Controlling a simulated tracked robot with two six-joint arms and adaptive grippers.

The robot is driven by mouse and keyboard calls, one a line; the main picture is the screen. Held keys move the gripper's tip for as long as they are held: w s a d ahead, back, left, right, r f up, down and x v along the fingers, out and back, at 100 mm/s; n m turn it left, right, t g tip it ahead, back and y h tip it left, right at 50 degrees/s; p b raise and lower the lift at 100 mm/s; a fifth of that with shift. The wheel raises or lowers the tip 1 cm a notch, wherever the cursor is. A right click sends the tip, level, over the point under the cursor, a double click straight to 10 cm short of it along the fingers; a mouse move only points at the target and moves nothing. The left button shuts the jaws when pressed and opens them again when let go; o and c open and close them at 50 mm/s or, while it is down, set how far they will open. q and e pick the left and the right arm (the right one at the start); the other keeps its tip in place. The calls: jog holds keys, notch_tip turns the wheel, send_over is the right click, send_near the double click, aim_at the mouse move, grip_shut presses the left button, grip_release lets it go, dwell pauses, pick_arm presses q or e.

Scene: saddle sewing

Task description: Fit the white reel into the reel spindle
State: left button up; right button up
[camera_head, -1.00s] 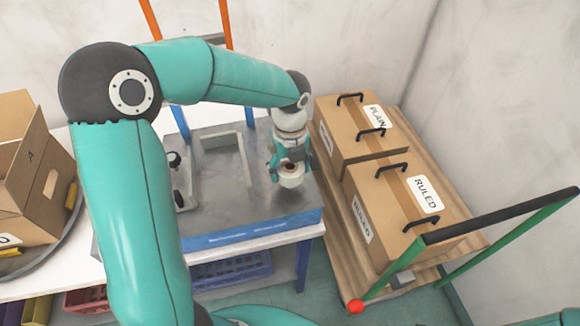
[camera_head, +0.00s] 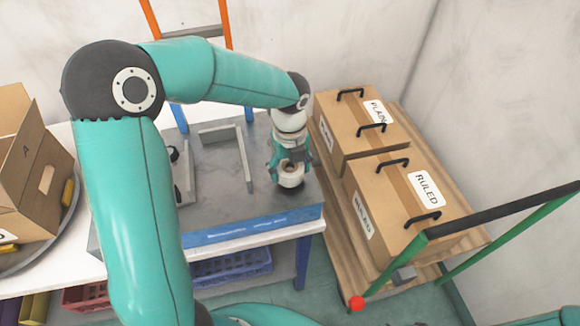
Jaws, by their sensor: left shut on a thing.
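My left gripper (camera_head: 289,172) comes in from the left, over the right part of the grey machine top (camera_head: 225,205), and points down. It is shut on the white reel (camera_head: 291,182), a small pale ring with a darker middle, held at the fingertips. The reel is low near the surface; I cannot tell whether it touches it. No reel spindle can be made out; it may be hidden under the reel or gripper. My right gripper is not in view.
A raised grey angled frame (camera_head: 245,160) stands on the machine top, left of the gripper. Cardboard boxes with black handles (camera_head: 400,200) sit on a wooden pallet to the right. An open carton (camera_head: 35,170) stands at the left.

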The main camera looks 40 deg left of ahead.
pick_arm(q)
jog(key=shift+f+b, duration=0.75)
jog(key=shift+f, duration=0.35)
jog(key=o, duration=1.3)
jog(key=shift+r, duration=0.1)
notch_tip(320, 180, up, 12)
jog(key=shift+f, duration=0.1)
